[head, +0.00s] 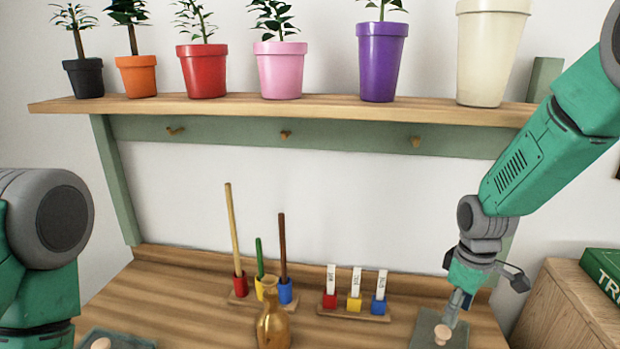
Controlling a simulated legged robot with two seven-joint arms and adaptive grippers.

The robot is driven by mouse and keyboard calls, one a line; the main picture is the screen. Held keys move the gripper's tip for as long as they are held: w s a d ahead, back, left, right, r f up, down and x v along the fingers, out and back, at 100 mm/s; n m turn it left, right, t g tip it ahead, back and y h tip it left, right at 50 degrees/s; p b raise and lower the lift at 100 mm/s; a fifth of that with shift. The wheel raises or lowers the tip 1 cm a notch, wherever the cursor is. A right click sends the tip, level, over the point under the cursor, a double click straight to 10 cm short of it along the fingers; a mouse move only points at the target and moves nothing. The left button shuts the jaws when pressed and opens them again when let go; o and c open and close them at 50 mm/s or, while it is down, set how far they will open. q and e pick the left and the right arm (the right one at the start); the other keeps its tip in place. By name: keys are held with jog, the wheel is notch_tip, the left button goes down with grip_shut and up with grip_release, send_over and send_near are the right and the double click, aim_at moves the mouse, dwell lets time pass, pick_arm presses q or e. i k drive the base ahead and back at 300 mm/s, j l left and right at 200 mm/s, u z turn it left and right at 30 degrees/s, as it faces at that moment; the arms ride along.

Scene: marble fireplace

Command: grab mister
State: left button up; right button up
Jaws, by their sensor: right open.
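A gold, shiny bottle-shaped mister (273,325) stands on the wooden table at the bottom middle of the head view. Its lower part is cut off by the frame edge. My right gripper (457,308) points down at the lower right, above a grey-green board with a pale round knob (442,334). It is open and apart from the mister, well to its right. My left arm shows at the left edge, but its gripper is out of view.
Behind the mister stand a holder with colored cups and sticks (235,240) and a rack of labelled tags (354,303). A shelf (330,107) with several potted plants hangs above. A wooden cabinet (560,310) with a green book (606,272) is at right. Another knobbed board (130,341) lies lower left.

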aim_at(273, 323)
jog(key=k, duration=0.95)
